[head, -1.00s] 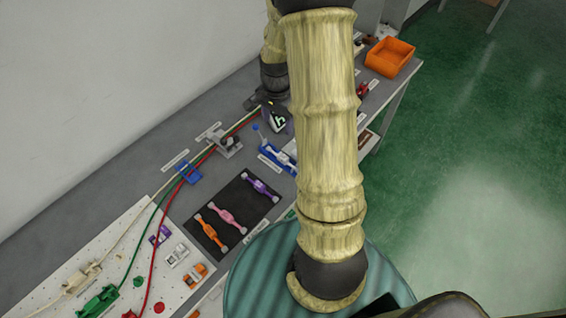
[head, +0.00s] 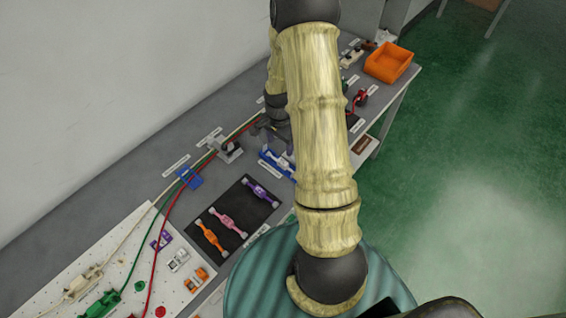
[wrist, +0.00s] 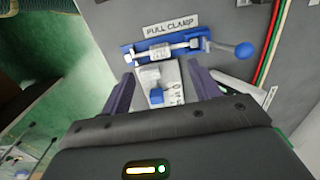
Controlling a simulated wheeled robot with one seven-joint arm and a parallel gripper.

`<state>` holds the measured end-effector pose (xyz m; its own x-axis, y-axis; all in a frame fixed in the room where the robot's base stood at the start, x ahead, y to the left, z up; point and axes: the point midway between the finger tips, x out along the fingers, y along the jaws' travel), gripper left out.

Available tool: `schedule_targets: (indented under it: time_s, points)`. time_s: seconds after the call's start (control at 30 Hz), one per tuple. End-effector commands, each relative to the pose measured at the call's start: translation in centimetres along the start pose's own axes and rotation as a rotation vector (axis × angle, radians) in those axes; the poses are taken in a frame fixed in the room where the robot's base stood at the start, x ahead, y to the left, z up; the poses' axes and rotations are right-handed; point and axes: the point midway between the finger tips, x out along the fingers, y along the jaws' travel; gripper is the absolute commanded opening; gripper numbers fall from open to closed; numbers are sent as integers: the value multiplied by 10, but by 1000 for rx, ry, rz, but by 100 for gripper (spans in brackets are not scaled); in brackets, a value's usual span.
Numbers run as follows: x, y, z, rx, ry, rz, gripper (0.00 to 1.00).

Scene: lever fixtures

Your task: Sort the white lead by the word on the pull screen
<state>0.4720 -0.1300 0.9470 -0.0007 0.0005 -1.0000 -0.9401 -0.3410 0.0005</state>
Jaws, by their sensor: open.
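The white lead (head: 124,238) runs with a green lead (head: 138,250) and a red lead (head: 165,222) from connectors at the lower left, through a blue guide (head: 189,178) and a grey fixture (head: 229,151). My gripper (head: 270,132) is partly hidden by my arm. In the wrist view my gripper (wrist: 160,72) is open and empty. Ahead of it lies the blue pull clamp (wrist: 178,50) with a ball-ended lever (wrist: 243,51). A white block with a blue square (wrist: 160,88) shows between the fingers. I cannot read any screen word.
A black mat (head: 235,221) holds orange, pink and purple parts. A white perforated board (head: 110,270) carries the connectors. An orange bin (head: 389,62) stands at the bench's far end. A wall borders the left side; green floor lies right.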

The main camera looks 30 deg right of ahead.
Motion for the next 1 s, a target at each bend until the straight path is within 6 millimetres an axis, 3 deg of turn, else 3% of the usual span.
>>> schedule_targets:
  time_s: [0.33,0.77,1.0]
  points:
    - [43,0,0,-2,-1,1,62]
    - [48,0,-1,0,0,0,62]
    - [67,3,-4,0,-1,2,62]
